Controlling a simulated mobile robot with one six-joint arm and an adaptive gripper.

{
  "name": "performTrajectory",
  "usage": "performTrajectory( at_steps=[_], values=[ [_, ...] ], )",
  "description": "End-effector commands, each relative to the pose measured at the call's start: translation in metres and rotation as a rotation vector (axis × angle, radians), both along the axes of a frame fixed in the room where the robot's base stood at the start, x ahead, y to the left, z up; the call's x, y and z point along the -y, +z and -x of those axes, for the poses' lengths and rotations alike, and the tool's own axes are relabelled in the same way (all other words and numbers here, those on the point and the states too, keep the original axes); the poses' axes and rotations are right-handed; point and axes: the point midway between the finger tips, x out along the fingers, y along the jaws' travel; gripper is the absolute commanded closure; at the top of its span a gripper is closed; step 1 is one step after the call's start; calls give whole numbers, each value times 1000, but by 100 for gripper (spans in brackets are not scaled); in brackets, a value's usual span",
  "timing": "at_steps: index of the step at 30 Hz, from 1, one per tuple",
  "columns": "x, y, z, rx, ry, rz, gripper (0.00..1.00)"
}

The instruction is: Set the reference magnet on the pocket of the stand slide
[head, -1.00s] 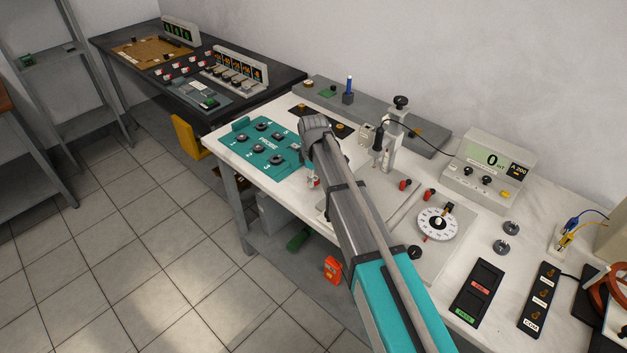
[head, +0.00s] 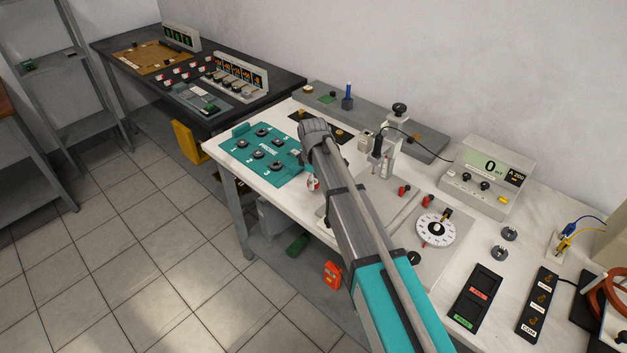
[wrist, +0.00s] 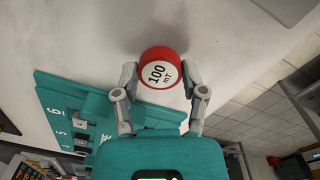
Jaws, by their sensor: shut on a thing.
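The reference magnet (wrist: 160,68) is a red disc with a white "100 mT" face, between the two fingers of my gripper (wrist: 162,80) in the wrist view. My gripper is shut on it. In the head view the magnet (head: 313,183) shows as a small red and white piece below my wrist, at the right of the teal tray. The fingers there are mostly hidden by my arm. The grey stand (head: 387,160) with a black knob on top rises to the right of my wrist. My arm covers part of its base, and I cannot make out the slide's pocket.
The teal probe tray (head: 245,158) with several black pieces lies left of my gripper. A dial (head: 436,229), red-capped posts and a meter (head: 485,170) reading 0 stand to the right. A grey rear shelf (head: 385,118) runs along the wall.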

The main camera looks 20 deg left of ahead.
Motion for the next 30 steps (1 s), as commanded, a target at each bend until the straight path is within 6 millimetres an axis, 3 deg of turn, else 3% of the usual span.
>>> performTrajectory(
  at_steps=[6, 22, 30],
  values=[
    [0, 24, 0, 0, 0, 0, 97],
    [29, 85, 45, 0, 0, 0, 97],
    [58, 106, 92, 0, 0, 0, 97]
  ],
)
